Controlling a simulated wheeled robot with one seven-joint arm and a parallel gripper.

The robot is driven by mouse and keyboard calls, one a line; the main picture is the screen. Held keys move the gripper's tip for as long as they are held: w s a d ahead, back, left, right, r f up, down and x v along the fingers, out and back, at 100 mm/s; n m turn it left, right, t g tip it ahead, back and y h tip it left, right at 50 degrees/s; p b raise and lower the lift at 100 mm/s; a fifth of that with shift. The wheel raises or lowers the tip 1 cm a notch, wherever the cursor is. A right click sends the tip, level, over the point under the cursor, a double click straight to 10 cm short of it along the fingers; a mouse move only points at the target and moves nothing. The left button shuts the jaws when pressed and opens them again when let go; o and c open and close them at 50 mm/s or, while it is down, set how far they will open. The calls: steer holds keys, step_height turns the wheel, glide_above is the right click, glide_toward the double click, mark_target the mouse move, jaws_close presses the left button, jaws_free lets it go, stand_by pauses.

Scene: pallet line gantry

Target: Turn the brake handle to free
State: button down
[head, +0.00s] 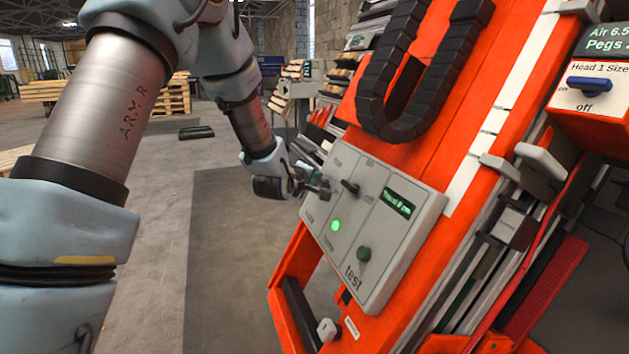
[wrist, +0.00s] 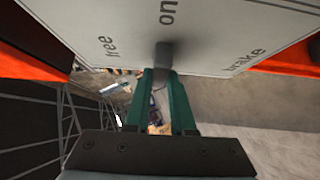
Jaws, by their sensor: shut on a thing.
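The brake handle (wrist: 163,52) is a small dark grey lever on the light grey control panel (wrist: 200,30). In the wrist view the printed word "free" is to its left and "brake" to its right. My gripper (wrist: 163,76) has its green fingers on either side of the handle and is shut on it. I cannot tell exactly which mark the handle points to. In the head view my gripper (head: 318,188) is at the panel's left edge (head: 398,268), where the handle is mostly hidden by the fingers.
The panel also carries a black on/off switch (head: 350,187), a lit green lamp (head: 334,225), a green test button (head: 363,253) and a small display (head: 398,202). An orange gantry frame (head: 500,70) stands behind it. Open floor (head: 230,240) lies to the left.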

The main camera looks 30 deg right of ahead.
steer(key=shift+f+b, duration=0.15)
steer(key=shift+b, duration=0.25)
steer(key=shift+m+b, duration=0.3)
steer(key=m+h+b, duration=0.1)
steer(key=b, duration=0.2)
steer(key=shift+w+a+f+m+h, duration=0.1)
steer(key=shift+f+m+h, duration=0.2)
steer(key=shift+m+h, duration=0.1)
steer(key=m+g+h+b, duration=0.1)
steer(key=m+h+b, duration=0.2)
steer(key=m+b, duration=0.2)
steer(key=shift+a+f+h, duration=0.1)
steer(key=shift+h, duration=0.3)
steer(key=m+g+h+b, duration=0.2)
steer(key=m, duration=0.1)
steer(key=m+g+h+b, duration=0.2)
steer(key=m, duration=0.2)
steer(key=shift+w, duration=0.2)
steer(key=m+g, duration=0.3)
steer(key=m, duration=0.1)
steer(key=m+g+h+b, duration=0.1)
steer(key=m+g, duration=0.3)
steer(key=m, duration=0.1)
steer(key=shift+w, duration=0.1)
steer(key=shift+r+m+g, duration=0.2)
steer(key=shift+m+g, duration=0.1)
steer(key=c, duration=0.8)
jaws_free()
steer(key=shift+o, duration=0.2)
